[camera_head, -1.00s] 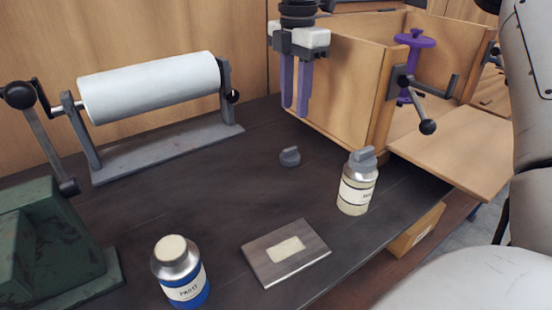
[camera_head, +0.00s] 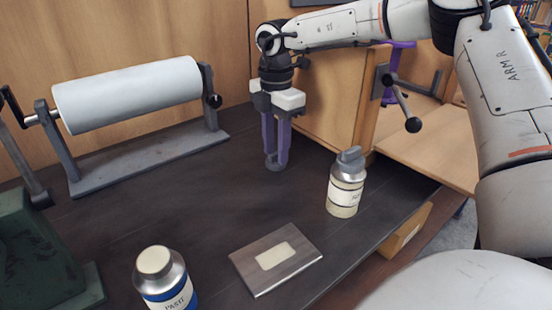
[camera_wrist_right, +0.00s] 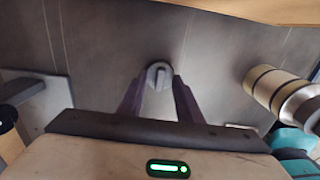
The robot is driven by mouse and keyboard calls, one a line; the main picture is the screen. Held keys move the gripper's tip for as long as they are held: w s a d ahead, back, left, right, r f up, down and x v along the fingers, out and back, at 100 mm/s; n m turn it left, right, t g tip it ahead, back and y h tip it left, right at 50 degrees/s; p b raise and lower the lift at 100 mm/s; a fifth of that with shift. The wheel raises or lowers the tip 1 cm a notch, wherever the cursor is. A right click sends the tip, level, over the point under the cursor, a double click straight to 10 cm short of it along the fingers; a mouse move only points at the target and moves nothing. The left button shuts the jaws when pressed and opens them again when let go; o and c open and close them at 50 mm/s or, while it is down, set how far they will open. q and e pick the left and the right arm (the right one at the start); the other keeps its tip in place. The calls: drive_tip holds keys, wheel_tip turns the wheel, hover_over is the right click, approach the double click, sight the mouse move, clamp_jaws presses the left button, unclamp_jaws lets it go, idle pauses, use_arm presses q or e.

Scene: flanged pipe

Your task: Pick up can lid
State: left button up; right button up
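The can lid is a small round grey cap with a raised grip bar. In the wrist view the lid (camera_wrist_right: 159,75) lies on the dark worktop between or just beyond the fingertips. In the head view the lid (camera_head: 271,162) is partly covered by the purple fingers. My right gripper (camera_head: 276,163) points down at it with fingers apart; I cannot tell whether they touch it. A cream-labelled can (camera_head: 345,188) with a similar grey lid stands to the right. A blue-labelled can (camera_head: 164,283) with a pale top stands at front left. My left gripper is out of view.
A flat plate with a pale label (camera_head: 276,259) lies between the cans. A white roller on a stand (camera_head: 130,93) is at back left, a green machine (camera_head: 36,252) at front left. A wooden box (camera_head: 330,88) stands close behind my right gripper.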

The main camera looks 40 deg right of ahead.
clamp_jaws()
